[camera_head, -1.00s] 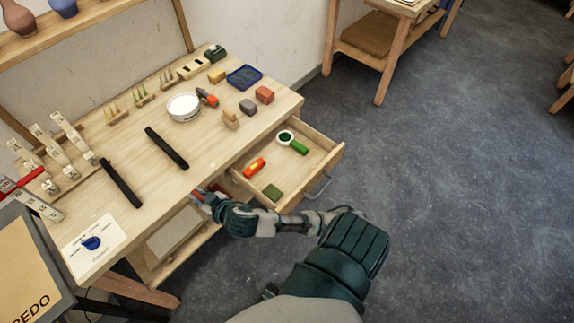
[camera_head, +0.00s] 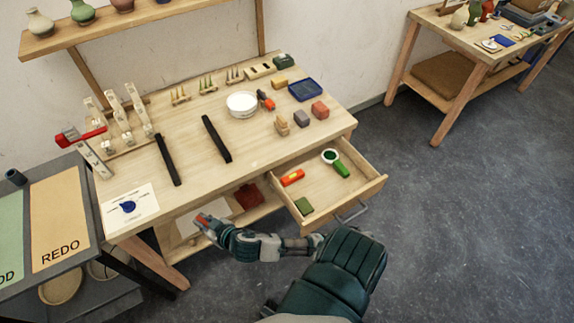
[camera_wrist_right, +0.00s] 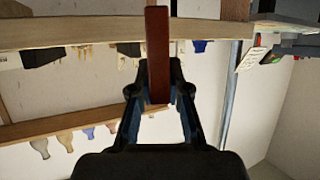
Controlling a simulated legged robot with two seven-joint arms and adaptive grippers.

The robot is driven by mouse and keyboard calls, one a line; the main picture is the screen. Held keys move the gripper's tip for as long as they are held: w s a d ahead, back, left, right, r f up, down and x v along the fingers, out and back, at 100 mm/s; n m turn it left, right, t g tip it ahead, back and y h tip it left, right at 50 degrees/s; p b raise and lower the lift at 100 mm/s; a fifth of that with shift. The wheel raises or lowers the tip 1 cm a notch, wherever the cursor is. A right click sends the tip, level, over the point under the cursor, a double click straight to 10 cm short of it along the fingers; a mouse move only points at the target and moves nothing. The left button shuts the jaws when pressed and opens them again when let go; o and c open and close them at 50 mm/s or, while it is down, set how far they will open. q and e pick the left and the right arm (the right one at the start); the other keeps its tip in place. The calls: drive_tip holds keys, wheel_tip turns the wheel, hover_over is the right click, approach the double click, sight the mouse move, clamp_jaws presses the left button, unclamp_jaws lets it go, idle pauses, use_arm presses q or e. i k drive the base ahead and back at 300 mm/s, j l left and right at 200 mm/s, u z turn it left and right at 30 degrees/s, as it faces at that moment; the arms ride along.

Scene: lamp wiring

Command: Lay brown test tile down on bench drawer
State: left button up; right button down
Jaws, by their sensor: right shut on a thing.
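The brown test tile (camera_wrist_right: 158,50) shows edge-on as a narrow upright bar in the right wrist view. My right gripper (camera_wrist_right: 158,92) is shut on it, with a finger on each side. In the head view my right gripper (camera_head: 205,224) is in front of the bench, low and to the left of the open drawer. The tile is hard to make out there. The bench drawer (camera_head: 322,191) is pulled out at the bench's right end. My left gripper is out of view.
The drawer holds a red-orange tool (camera_head: 293,177), a green-handled magnifier (camera_head: 341,170) and a green tile (camera_head: 303,206), with bare floor between them. A dark red object (camera_head: 248,196) lies on the lower shelf. A REDO tray (camera_head: 60,215) stands at left.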

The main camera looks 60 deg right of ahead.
sight(312, 189)
drive_tip(key=k+l+u, duration=0.2)
drive_tip(key=l, duration=0.25)
drive_tip(key=k+l+u, duration=0.25)
drive_tip(key=l, duration=0.2)
drive_tip(key=k+l+u, duration=0.2)
drive_tip(key=l, duration=0.2)
drive_tip(key=k+l+u, duration=0.2)
drive_tip(key=l, duration=0.2)
drive_tip(key=k+l, duration=0.25)
drive_tip(key=l, duration=0.15)
drive_tip(key=k+l, duration=0.55)
drive_tip(key=l, duration=0.25)
drive_tip(key=l+u, duration=0.05)
